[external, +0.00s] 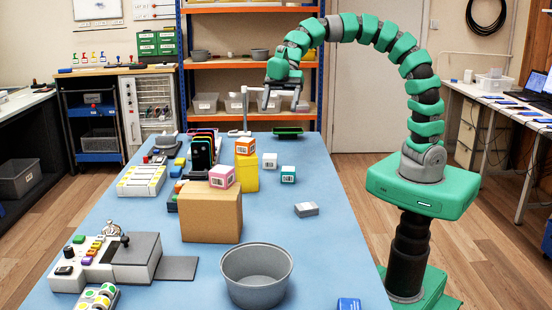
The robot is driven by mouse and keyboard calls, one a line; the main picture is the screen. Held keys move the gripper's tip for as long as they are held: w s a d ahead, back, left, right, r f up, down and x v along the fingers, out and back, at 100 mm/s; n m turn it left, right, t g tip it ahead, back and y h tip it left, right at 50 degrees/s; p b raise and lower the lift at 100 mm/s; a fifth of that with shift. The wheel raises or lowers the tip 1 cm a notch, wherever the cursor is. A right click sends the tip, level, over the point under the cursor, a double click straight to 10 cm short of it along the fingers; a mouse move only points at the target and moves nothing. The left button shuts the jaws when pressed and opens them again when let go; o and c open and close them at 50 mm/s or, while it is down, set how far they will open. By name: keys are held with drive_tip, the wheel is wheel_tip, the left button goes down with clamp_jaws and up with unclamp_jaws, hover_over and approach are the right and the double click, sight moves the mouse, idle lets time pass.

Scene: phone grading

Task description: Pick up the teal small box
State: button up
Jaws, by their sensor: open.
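The teal small box (288,174) sits on the blue table, right of the yellow block and just right of and nearer than a white small box (270,161). It is a small cube with a white label on its front. My gripper (265,106) is open and empty, high above the far part of the table, up and to the left of the teal box in the picture. The teal box is in plain view and nothing covers it.
An orange box (245,146) tops the yellow block (245,179); a pink box (222,176) tops the cardboard box (211,213). A grey bowl (257,275) stands in front. A grey flat box (306,209) lies right. The table's right side is mostly clear.

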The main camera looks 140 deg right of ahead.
drive_tip(key=s+d+f+y+b, duration=0.1)
drive_tip(key=s+d+f, duration=0.15)
drive_tip(key=f, duration=0.25)
drive_tip(key=s+d+f+n+y+b, duration=0.1)
drive_tip(key=s+d+f, duration=0.1)
drive_tip(key=s+f, duration=0.25)
drive_tip(key=s+d+f+y+b, duration=0.1)
drive_tip(key=s+d+f, duration=0.15)
drive_tip(key=f, duration=0.35)
drive_tip(key=n+t+y+b, duration=0.1)
drive_tip(key=t+b, duration=0.1)
approach(288, 168)
drive_tip(key=shift+w+a+f, duration=0.15)
drive_tip(key=shift+a+f, duration=0.1)
drive_tip(key=shift+f, duration=0.05)
drive_tip(key=shift+n, duration=0.3)
drive_tip(key=shift+b+x, duration=0.45)
drive_tip(key=shift+x, duration=3.25)
drive_tip(key=shift+r, duration=0.1)
drive_tip(key=c, duration=1.1)
